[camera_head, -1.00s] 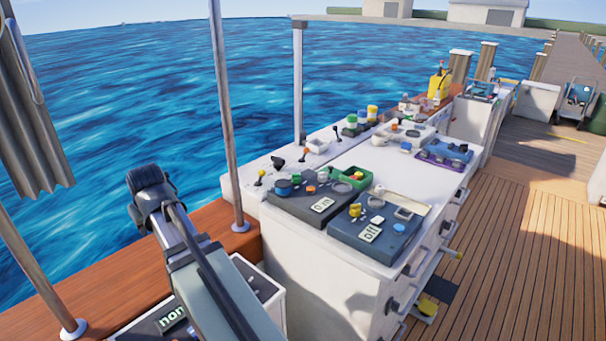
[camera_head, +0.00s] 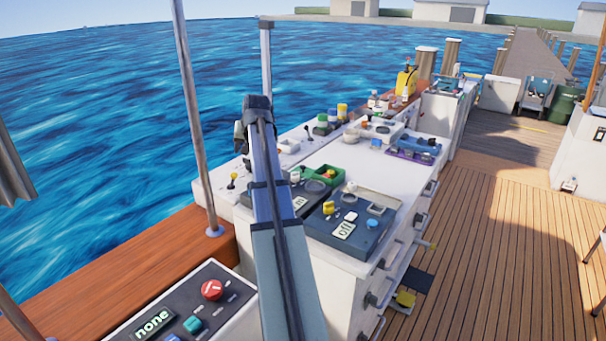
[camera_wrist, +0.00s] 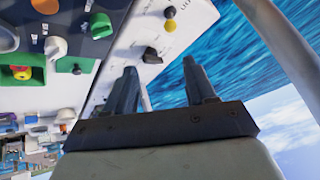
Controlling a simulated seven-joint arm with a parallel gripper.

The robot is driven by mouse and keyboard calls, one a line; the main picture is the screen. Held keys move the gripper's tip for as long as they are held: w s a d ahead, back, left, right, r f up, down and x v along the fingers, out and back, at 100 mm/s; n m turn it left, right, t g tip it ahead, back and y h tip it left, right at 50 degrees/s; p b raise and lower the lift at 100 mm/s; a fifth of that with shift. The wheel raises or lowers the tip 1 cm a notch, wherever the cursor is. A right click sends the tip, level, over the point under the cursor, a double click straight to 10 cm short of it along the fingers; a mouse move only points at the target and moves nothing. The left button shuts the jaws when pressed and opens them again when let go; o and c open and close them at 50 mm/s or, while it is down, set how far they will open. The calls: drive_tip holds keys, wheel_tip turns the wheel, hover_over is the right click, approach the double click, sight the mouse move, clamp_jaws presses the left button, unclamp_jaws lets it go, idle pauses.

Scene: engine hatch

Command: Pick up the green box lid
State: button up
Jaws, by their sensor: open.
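A small green box (camera_head: 325,170) sits on the white console top, behind the dark control panels. In the wrist view the green box (camera_wrist: 38,60) is at the left edge with a yellow and red part in it, and a flat green piece (camera_wrist: 88,65) lies beside it. I cannot tell for sure which green part is the lid. My gripper (camera_wrist: 160,80) is open, its two dark fingers apart with nothing between them. In the head view its end (camera_head: 256,108) is over the console's water side, left of the green box; the fingers are not clear there.
Dark panels with knobs (camera_head: 350,245) fill the near console top. A blue-purple box (camera_head: 418,148) and bottles stand farther back. A metal post (camera_head: 192,120) rises left of my arm. A panel reading "none" (camera_head: 153,322) is at the lower left. The deck at right is open.

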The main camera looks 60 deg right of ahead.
drive_tip(key=s+d+f+m+g+h, duration=0.1)
drive_tip(key=s+d+f+m+g, duration=0.15)
drive_tip(key=d, duration=0.85)
drive_tip(key=s+d+f+m+g, duration=0.2)
drive_tip(key=s+d, duration=0.1)
drive_tip(key=d, duration=0.8)
hover_over(303, 166)
drive_tip(key=s+a, duration=0.1)
drive_tip(key=a, duration=0.1)
wheel_tip(303, 166, down, 8)
drive_tip(key=shift+s+d+f, duration=0.1)
drive_tip(key=shift+s+d, duration=0.05)
drive_tip(key=shift+n, duration=0.25)
drive_tip(key=shift+x, duration=2.55)
drive_tip(key=shift+c, duration=0.4)
clamp_jaws()
